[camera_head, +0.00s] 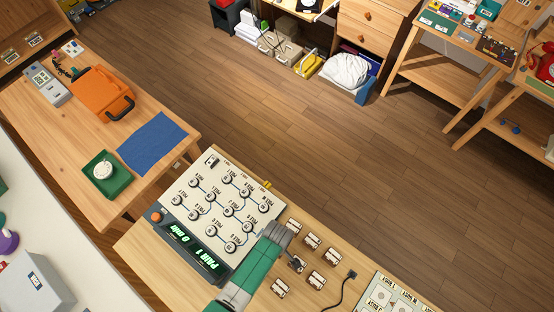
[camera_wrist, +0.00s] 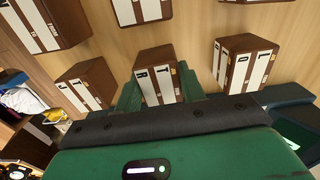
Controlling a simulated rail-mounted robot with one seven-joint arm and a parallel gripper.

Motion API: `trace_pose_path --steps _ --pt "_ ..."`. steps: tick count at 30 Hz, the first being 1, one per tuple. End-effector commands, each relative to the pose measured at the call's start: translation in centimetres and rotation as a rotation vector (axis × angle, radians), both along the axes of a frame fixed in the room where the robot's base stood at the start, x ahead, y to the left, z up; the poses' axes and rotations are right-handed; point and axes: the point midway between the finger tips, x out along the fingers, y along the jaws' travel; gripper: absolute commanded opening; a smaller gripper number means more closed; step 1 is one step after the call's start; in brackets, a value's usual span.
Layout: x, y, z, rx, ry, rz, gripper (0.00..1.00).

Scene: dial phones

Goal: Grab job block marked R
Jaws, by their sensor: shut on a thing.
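My gripper (camera_head: 296,262) is at the end of the green arm, among small brown blocks with white label strips on the light wood table. In the wrist view my gripper (camera_wrist: 160,92) has its green fingers on both sides of the middle block (camera_wrist: 157,75) and is shut on it. Its small letter seems turned over and I cannot read it surely as R. I cannot tell whether the block is off the table. Other blocks stand around it: one at right (camera_wrist: 245,62), one at left (camera_wrist: 85,84), one at top (camera_wrist: 141,10) and one at upper left (camera_wrist: 48,22).
A white panel with round dials and a green display (camera_head: 222,215) stands left of the blocks. A black cable (camera_head: 347,290) and a lettered board (camera_head: 392,297) lie to the right. A second table holds an orange case (camera_head: 103,94), a blue mat (camera_head: 152,143) and a green tray (camera_head: 107,175).

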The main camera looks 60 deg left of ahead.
Motion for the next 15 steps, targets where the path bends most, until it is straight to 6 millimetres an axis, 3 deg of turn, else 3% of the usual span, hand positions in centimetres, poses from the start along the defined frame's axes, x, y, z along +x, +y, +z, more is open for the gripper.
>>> trace_pose_path --steps 9,15 --pt "0.1 0.0 6.7 0.003 -0.003 -0.001 0.16" --pt "0.0 0.0 9.3 0.001 0.0 0.0 0.16"
